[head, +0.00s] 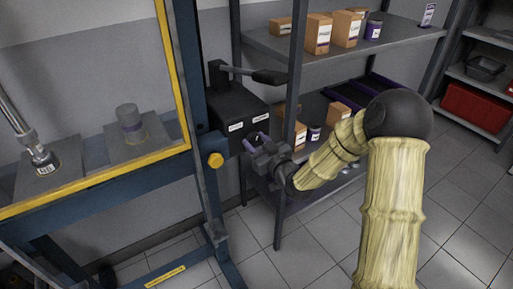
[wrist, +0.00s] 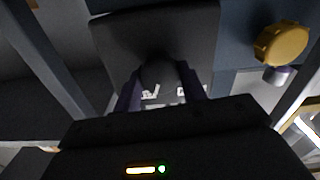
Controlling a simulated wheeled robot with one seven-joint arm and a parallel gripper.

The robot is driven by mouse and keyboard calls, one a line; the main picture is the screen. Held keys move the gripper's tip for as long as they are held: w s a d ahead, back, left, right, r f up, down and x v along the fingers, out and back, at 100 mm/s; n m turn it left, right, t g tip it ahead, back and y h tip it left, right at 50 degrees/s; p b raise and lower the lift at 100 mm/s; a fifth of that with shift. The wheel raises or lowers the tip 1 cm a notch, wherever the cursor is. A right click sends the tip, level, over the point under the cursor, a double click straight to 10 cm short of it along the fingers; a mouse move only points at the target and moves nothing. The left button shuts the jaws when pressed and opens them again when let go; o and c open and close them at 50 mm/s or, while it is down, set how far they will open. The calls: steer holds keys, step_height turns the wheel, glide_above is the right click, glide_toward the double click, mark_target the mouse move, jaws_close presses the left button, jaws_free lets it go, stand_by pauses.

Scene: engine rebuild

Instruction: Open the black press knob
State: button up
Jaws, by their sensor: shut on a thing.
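The black press knob (wrist: 158,73) is a dark round knob on the front of a black box. My gripper (wrist: 162,88) is shut on it, with one purple finger on each side in the wrist view. In the head view my gripper (head: 257,141) reaches the lower right front of the black box (head: 236,108), and the knob is hard to make out between the fingers. The box carries white labels and has a dark lever (head: 250,73) on top. It sits beside the blue press frame (head: 190,60).
A yellow round knob (head: 215,160) sits on the press frame, left of my gripper. A grey metal shelf (head: 340,50) with cardboard boxes (head: 318,34) stands close behind and right of my arm. Tiled floor (head: 450,220) is clear at the right.

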steer(key=n+b, duration=0.4)
steer(key=b, duration=0.1)
steer(key=n+b, duration=0.2)
steer(key=b, duration=0.1)
steer(key=shift+a+f, duration=0.1)
steer(key=shift+f, duration=0.25)
steer(key=n+b, duration=0.3)
steer(key=b, duration=0.1)
steer(key=shift+r, duration=0.1)
steer(key=shift+r+n+b, duration=0.1)
steer(key=shift+n+b, duration=0.7)
steer(key=o, duration=1)
steer(key=shift+r, duration=0.1)
steer(key=shift+c, duration=0.2)
steer(key=shift+s, duration=0.1)
